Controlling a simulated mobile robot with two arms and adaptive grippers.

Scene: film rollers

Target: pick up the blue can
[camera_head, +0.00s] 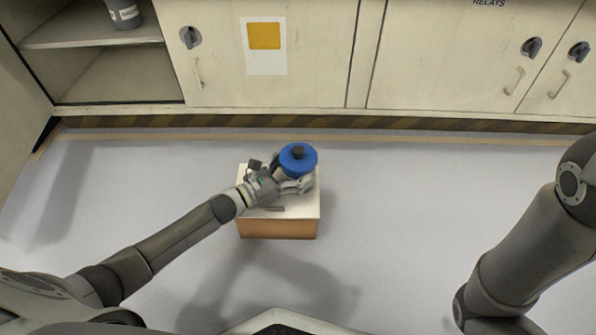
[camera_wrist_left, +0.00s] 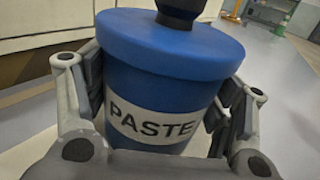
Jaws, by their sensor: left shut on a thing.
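The blue can (camera_head: 298,161) has a wide blue lid with a black knob on top. It is at the far right part of a small white-topped stand (camera_head: 290,210) in the head view. My left gripper (camera_head: 290,178) reaches in from the left and is shut on the can. In the left wrist view the can (camera_wrist_left: 165,75) fills the middle, with a white label reading "PASTE". The gripper's fingers (camera_wrist_left: 160,110) press on both sides of its body. The can's base is hidden, so I cannot tell whether it touches the stand. My right gripper is not in view.
Cream cabinets (camera_head: 270,60) with closed doors line the back. An open compartment at the left holds a grey container (camera_head: 124,12) on a shelf (camera_head: 95,32). A striped strip (camera_head: 400,123) runs along the cabinet base. The grey floor (camera_head: 420,190) around the stand is clear.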

